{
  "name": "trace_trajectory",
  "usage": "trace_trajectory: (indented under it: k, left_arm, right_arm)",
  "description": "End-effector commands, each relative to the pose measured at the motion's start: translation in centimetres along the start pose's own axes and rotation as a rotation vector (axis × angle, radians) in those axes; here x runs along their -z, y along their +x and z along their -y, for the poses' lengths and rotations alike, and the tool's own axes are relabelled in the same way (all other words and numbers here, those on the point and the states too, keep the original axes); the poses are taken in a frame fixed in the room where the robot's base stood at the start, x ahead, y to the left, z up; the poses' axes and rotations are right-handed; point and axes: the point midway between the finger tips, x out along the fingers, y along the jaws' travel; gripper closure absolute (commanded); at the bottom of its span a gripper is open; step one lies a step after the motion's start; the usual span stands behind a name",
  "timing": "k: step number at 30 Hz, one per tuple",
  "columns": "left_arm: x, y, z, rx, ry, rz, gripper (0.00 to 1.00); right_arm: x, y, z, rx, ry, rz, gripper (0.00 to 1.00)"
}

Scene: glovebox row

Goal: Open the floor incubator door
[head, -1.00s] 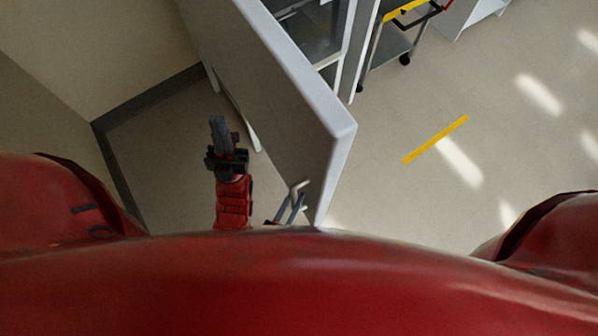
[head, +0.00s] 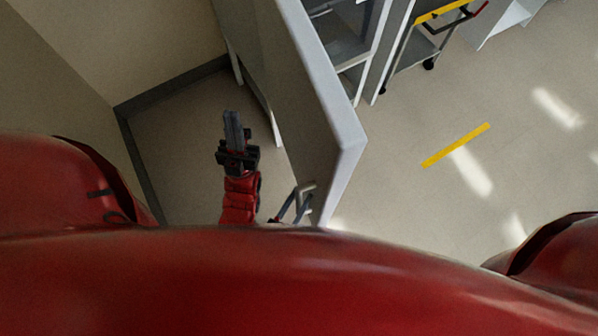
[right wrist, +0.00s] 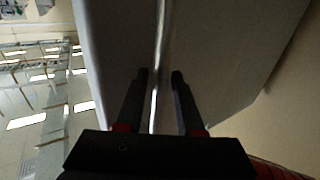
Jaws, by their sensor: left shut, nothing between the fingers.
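The incubator door (head: 310,95) is a light grey panel standing swung open from the incubator cabinet (head: 345,45), whose inside shelves show to its right. A metal bar handle (head: 304,190) sits low on the door's left face near its free edge. My left gripper (head: 231,116) is shut and empty, left of the door and apart from it. My right gripper (right wrist: 160,74) shows in the right wrist view with its fingers apart. A thin bright upright strip, perhaps the handle, runs between them with gaps on both sides. My body hides the right gripper in the head view.
A wheeled cart (head: 420,48) with a yellow edge stands right of the cabinet. A wall with dark skirting (head: 170,85) closes off the left side. The floor to the right is clear, with a yellow tape strip (head: 455,145).

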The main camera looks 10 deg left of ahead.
Motion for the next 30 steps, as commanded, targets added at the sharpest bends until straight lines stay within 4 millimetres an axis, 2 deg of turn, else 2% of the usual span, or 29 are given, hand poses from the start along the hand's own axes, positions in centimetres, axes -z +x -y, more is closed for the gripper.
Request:
trace_trajectory:
  k: [1,2,14,17,24,27,30]
  left_arm:
    - [0.0,0.0,0.0,0.000,0.000,0.000,1.00]
    - [0.0,0.0,0.0,0.000,0.000,0.000,1.00]
    - [0.0,-0.1,0.0,0.000,0.000,0.000,1.00]
    - [-0.1,-0.4,0.0,0.000,0.000,0.000,1.00]
    - [-0.2,-1.4,-0.1,0.000,0.000,0.000,1.00]
    - [-0.3,-1.7,-0.1,0.000,0.000,0.000,1.00]
    - [-0.3,-1.8,-0.1,0.000,0.000,0.000,1.00]
  right_arm:
    - [0.0,0.0,0.0,0.000,-0.001,0.001,0.53]
    - [-0.1,-0.1,0.0,0.000,-0.001,0.002,0.48]
    - [-0.3,-0.6,-0.1,0.000,-0.002,0.006,0.48]
    - [-0.4,-1.7,-0.1,0.002,-0.003,0.009,0.48]
    - [-0.6,-5.9,0.0,0.003,-0.002,0.010,0.48]
    - [-0.4,-7.2,0.0,0.002,-0.002,0.009,0.48]
    - [-0.3,-7.7,0.0,0.002,-0.002,0.008,0.48]
